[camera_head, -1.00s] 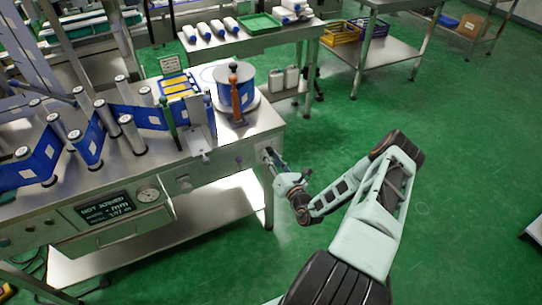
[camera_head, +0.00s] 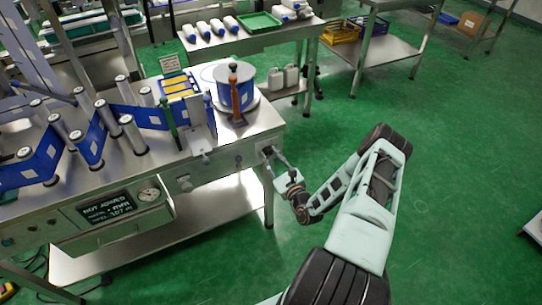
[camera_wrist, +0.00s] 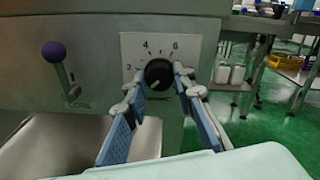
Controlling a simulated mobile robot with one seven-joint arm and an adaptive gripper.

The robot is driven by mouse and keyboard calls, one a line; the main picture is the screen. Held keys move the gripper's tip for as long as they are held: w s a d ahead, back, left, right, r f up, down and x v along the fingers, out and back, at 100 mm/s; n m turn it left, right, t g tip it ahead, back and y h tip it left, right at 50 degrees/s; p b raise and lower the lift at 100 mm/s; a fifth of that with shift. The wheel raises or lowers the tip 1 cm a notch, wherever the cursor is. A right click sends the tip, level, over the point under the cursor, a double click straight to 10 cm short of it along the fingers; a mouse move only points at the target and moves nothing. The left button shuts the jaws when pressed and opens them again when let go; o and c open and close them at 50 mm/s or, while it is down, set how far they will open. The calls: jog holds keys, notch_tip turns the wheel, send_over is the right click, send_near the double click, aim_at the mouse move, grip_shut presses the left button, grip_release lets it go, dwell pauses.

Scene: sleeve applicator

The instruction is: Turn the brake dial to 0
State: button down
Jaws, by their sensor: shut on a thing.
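The brake dial (camera_wrist: 158,73) is a round black knob on a pale scale plate (camera_wrist: 138,48) on the machine's grey front. The numbers 2, 4 and 6 show on the plate; the lower part of the scale is hard to read. A small pale mark on the knob seems to lie low and to the left, but it is too small to be sure. My gripper (camera_wrist: 162,88) has its two blue-padded fingers closed on the dial, one on each side. In the head view my gripper (camera_head: 272,156) meets the machine's right end, where the dial is mostly hidden.
A purple-knobbed lever (camera_wrist: 54,52) sticks out left of the dial. On the machine's top are a blue label roll (camera_head: 236,85) and an orange-handled lever (camera_head: 235,98). A display (camera_head: 107,208) is on the front. The green floor (camera_head: 470,160) to the right is open.

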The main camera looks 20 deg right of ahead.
jog(key=shift+n, duration=0.3)
jog(key=c, duration=1.6)
grip_release()
jog(key=s, duration=1.2)
jog(key=shift+d, duration=0.2)
